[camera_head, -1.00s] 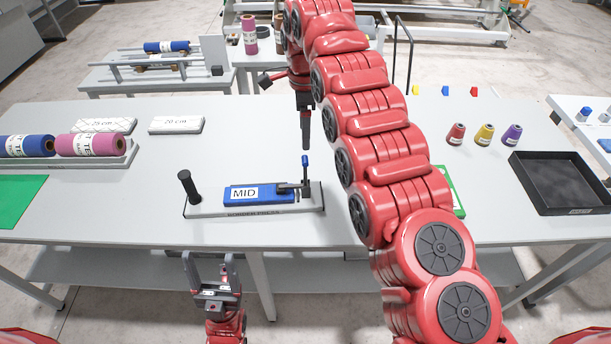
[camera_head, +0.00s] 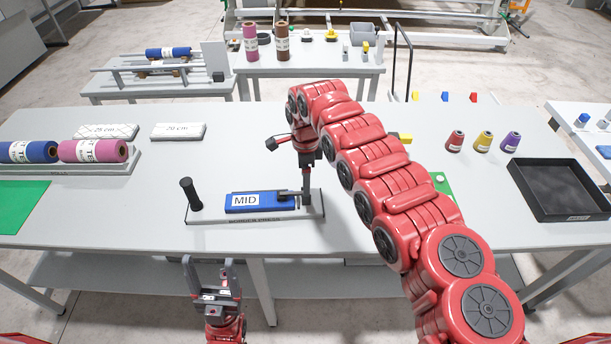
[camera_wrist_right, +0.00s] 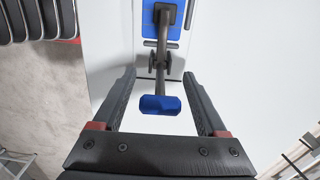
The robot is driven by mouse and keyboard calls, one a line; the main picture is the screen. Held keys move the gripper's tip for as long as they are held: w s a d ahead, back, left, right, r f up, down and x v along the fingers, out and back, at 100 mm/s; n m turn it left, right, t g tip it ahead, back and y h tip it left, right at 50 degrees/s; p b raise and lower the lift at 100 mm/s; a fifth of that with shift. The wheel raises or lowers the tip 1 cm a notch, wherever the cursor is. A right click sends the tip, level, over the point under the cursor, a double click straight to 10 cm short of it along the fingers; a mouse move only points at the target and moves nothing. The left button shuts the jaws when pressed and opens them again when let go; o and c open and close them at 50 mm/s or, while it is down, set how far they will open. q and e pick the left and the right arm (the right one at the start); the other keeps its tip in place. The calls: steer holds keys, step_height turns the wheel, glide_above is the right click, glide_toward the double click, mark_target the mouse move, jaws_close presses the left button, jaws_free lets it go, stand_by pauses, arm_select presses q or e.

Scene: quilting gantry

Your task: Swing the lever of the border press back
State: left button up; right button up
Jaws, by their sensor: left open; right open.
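The border press (camera_head: 240,220) stands on the table, with a grey base, a blue block marked MID (camera_head: 246,202) and a black knob at its left end (camera_head: 187,190). Its lever is at the right end; in the right wrist view its blue tip (camera_wrist_right: 160,104) points toward the gripper palm. My right gripper (camera_head: 306,197) points down at the lever end and covers the blue tip in the head view. Its fingers (camera_wrist_right: 159,74) are open, with the lever between them and gaps both sides. My left gripper (camera_head: 209,265) is open and empty, in front of the table edge.
Fabric rolls on a rack (camera_head: 80,164) lie at left, with two white blocks behind. Thread cones (camera_head: 483,141) and a black tray (camera_head: 558,190) are at right. My right arm crosses over a green item (camera_head: 440,182).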

steer(key=shift+c, duration=0.3)
jaws_close()
stand_by(1.1)
